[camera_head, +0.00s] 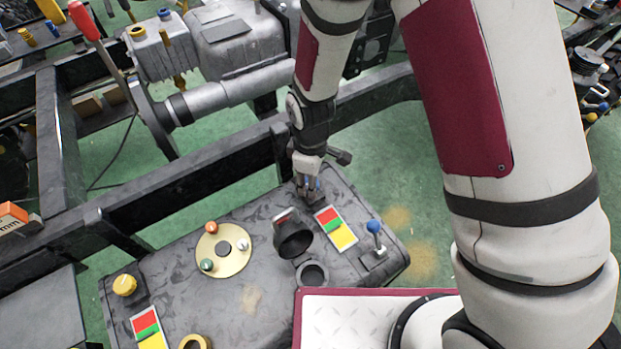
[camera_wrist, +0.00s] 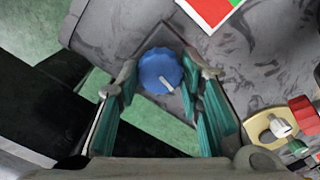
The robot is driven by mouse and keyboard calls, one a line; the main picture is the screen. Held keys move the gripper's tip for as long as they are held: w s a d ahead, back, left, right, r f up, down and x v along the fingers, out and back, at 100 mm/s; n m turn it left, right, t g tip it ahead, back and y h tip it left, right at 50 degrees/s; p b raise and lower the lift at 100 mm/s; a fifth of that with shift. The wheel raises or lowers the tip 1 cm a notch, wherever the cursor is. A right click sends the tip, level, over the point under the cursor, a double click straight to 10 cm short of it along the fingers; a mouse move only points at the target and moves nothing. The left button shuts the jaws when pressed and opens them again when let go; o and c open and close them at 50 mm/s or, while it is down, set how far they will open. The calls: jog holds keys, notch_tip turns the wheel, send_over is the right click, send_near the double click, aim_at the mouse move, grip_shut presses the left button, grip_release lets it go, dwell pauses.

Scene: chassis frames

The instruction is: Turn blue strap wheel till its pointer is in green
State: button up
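The blue strap wheel (camera_wrist: 160,70) sits on a dark square base at the chassis box corner. Its white pointer mark (camera_wrist: 167,85) is toward the lower right in the wrist view. In the head view the wheel (camera_head: 312,183) is mostly hidden by my gripper (camera_head: 308,178). A red, green and yellow card (camera_head: 335,227) lies beside it; in the wrist view only the card's red and green part (camera_wrist: 212,8) shows at the top. In the wrist view my gripper (camera_wrist: 161,77) is open, with one green-padded finger on each side of the wheel and small gaps visible.
Dark frame rails (camera_head: 180,190) run behind.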

jog(key=shift+m, duration=0.4)
jog(key=m, duration=0.2)
jog(key=shift+m+p, duration=0.3)
jog(key=shift+m, duration=0.1)
jog(key=shift+m+p, duration=0.3)
jog(key=shift+m, duration=1.2)
jog(key=o, duration=1.2)
jog(key=shift+c, duration=0.2)
notch_tip(320, 180, up, 12)
